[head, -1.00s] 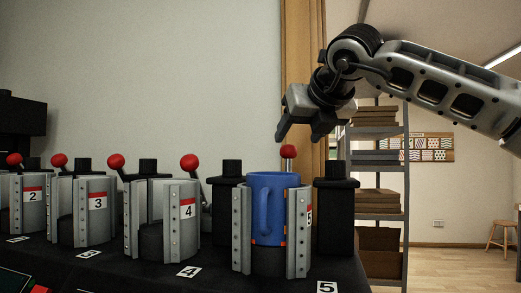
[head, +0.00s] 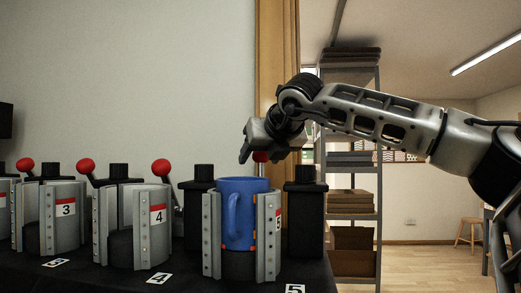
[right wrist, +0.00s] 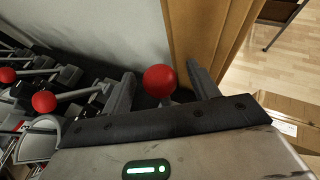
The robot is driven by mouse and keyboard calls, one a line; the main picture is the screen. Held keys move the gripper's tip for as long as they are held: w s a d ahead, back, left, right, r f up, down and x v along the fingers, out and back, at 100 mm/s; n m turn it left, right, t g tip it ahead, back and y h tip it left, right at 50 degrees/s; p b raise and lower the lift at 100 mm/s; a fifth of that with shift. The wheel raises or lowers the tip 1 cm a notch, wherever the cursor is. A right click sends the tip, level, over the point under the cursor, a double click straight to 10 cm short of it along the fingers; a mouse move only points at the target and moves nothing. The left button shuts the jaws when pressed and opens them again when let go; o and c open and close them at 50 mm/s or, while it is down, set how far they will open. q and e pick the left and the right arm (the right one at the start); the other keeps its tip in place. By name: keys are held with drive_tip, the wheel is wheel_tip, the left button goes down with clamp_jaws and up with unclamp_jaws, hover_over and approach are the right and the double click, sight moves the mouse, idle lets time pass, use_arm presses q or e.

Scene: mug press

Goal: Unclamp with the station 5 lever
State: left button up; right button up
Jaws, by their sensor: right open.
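In the right wrist view the knob (right wrist: 160,80) lies between the two spread fingers of my right gripper (right wrist: 160,92), with a gap on each side. The gripper is open and holds nothing. The blue mug stands upright between the grey clamp jaws (head: 268,240) of station 5. My left gripper is not in view.
Stations 3 (head: 63,215) and 4 (head: 150,225) stand to the left with their own red-knobbed levers and empty clamps. Black posts (head: 305,215) flank station 5. A shelf rack (head: 350,200) stands behind at the right.

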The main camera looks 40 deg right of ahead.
drive_tip(key=c, duration=0.8)
drive_tip(key=shift+s+a+f+b, duration=0.1)
drive_tip(key=shift+s+a+b, duration=0.3)
drive_tip(key=shift+a+b, duration=0.15)
drive_tip(key=shift+s+a, duration=0.3)
drive_tip(key=shift+a, duration=0.05)
drive_tip(key=shift+a+b, duration=0.1)
drive_tip(key=shift+b, duration=0.2)
